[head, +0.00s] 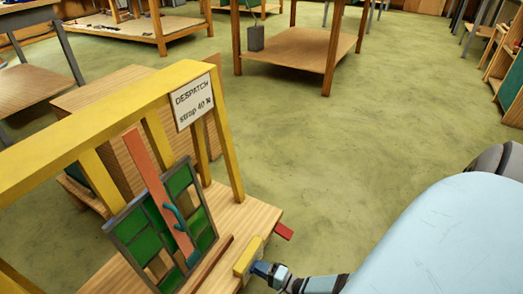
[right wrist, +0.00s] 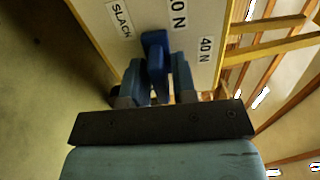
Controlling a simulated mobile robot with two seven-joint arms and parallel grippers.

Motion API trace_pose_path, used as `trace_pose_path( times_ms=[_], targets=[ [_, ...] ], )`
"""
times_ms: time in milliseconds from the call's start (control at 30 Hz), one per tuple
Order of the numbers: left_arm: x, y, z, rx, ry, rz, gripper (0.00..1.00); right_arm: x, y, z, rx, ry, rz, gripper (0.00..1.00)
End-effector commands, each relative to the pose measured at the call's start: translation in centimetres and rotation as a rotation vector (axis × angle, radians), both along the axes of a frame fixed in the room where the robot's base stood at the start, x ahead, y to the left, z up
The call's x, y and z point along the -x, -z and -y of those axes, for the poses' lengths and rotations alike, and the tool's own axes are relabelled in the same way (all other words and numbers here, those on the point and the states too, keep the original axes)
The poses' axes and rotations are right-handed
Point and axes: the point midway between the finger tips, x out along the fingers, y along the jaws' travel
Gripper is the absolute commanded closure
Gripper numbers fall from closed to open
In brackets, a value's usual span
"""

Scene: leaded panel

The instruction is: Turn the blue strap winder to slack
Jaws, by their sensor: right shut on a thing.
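The blue strap winder (right wrist: 155,45) sits on a pale plate (right wrist: 100,25) marked SLACK, a partly cut-off N label and 40 N. Its knob points up the picture, between SLACK and the cut-off label. My right gripper (right wrist: 155,85) is shut on the winder, one finger on each side. In the head view the right gripper (head: 272,272) reaches the yellow block (head: 248,257) at the bench's near edge. The leaded panel (head: 145,242) with green glass leans in the yellow frame, an orange-red strip (head: 160,195) across it. My left gripper is not in view.
A sign (head: 192,101) on the yellow frame (head: 90,105) reads DESPATCH, strap 40 N. A red piece (head: 284,231) juts from the bench edge (head: 250,215). A wooden table (head: 300,48) stands farther back. The green floor (head: 370,140) between is clear.

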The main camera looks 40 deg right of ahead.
Motion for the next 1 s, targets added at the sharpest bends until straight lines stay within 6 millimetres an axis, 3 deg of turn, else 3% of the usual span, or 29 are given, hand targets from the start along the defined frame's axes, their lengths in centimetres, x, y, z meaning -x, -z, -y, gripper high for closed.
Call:
trace_pose_path(
  times_ms=[500, 1000],
  targets=[
    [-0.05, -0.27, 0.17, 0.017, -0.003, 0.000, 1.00, 0.18, 0.13, 0.04, 0.401, 0.001, 0.114, 0.98],
    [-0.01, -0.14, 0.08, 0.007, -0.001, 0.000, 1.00, 0.18, 0.14, 0.09, 0.535, 0.000, 0.153, 0.98]
  ],
)
